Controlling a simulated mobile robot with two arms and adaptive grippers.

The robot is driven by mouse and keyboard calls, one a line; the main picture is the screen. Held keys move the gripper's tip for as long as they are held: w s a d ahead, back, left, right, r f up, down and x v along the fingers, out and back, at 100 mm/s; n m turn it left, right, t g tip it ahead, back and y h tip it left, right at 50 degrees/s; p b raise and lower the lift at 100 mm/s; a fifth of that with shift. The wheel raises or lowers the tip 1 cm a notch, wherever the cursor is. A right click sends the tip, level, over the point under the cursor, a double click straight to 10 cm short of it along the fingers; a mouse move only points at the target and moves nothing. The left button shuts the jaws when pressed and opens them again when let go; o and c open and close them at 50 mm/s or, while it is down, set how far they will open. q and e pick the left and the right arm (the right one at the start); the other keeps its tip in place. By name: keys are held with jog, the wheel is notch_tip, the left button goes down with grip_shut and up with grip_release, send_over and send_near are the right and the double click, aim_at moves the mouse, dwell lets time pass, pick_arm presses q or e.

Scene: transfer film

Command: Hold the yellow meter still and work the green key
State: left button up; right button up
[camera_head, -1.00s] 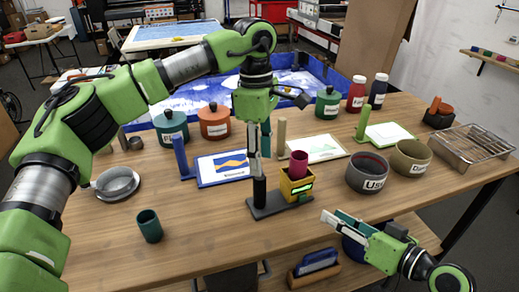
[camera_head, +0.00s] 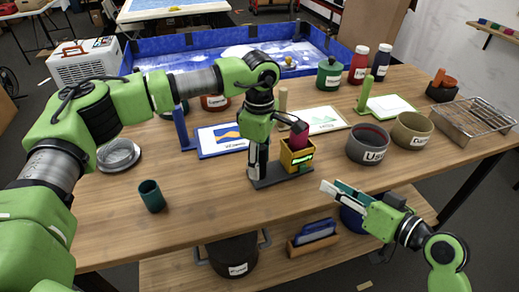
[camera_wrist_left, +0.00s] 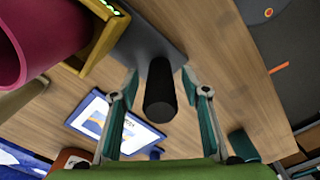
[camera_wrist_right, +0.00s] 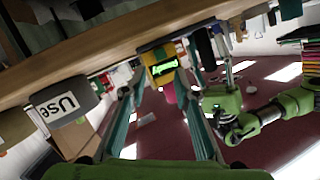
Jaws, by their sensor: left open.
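The yellow meter (camera_head: 297,161) stands on a dark base plate (camera_head: 272,181), with a magenta cup (camera_head: 299,136) on top and a lit green strip (camera_wrist_right: 165,68) on its front. I cannot tell whether this strip is the green key. A black post (camera_wrist_left: 160,88) rises from the same plate beside the meter. My left gripper (camera_head: 257,172) is open and points down over the post, which shows between its spread fingers in the left wrist view. My right gripper (camera_head: 329,187) is open and empty, in front of the table and facing the meter.
A grey bowl (camera_head: 366,146) and an olive bowl (camera_head: 411,132) stand right of the meter. Framed cards (camera_head: 219,140) lie behind it. A teal cup (camera_head: 152,196) stands at left. A wire rack (camera_head: 478,119) is at right. The wood in front of the meter is clear.

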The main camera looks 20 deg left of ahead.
pick_arm(q)
jog(key=shift+f, duration=0.3)
grip_shut()
pick_arm(e)
grip_shut()
dwell(1.0)
